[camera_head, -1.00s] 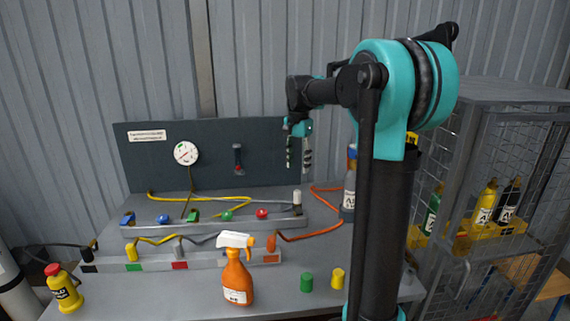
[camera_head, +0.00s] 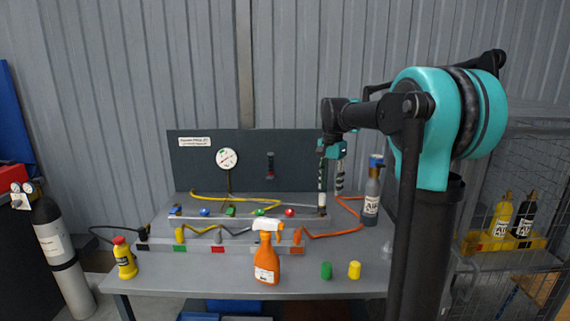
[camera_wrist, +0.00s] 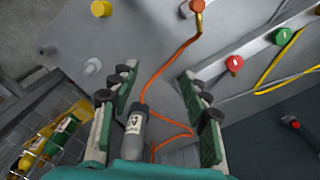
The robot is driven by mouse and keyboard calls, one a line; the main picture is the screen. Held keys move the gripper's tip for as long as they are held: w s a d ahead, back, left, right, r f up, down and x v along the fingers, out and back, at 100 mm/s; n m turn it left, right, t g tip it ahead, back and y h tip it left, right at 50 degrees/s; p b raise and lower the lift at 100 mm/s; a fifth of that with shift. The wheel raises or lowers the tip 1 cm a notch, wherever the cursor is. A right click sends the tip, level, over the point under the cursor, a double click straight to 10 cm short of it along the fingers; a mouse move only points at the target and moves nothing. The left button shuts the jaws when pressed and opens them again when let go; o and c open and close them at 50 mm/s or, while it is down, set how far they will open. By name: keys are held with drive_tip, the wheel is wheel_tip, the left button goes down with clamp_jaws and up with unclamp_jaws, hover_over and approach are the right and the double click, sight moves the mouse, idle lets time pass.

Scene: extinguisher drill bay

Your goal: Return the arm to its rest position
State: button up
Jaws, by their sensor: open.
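My arm, teal and black, stands at the right of the head view with its elbow high. My gripper (camera_head: 331,188) hangs fingers-down above the back right of the grey workbench (camera_head: 190,285). In the wrist view its two fingers (camera_wrist: 158,82) are spread apart with nothing between the tips. A grey bottle with a blue top (camera_head: 371,195) stands on the bench just right of the gripper. It also shows in the wrist view (camera_wrist: 136,125), low between the fingers, apparently beyond them rather than held.
Behind are hose rails and a dark gauge board (camera_head: 195,165). A wire cage (camera_head: 520,150) is at right, a grey cylinder (camera_head: 62,250) at left.

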drive_tip(key=s+d+f+n+t, duration=0.2)
drive_tip(key=s+f+n, duration=0.2)
drive_tip(key=s+f, duration=0.7)
drive_tip(key=s+d+f+n+t, duration=0.2)
drive_tip(key=s+f+n, duration=0.3)
drive_tip(key=s+f, duration=0.7)
drive_tip(key=s, duration=0.4)
drive_tip(key=shift+f, duration=0.2)
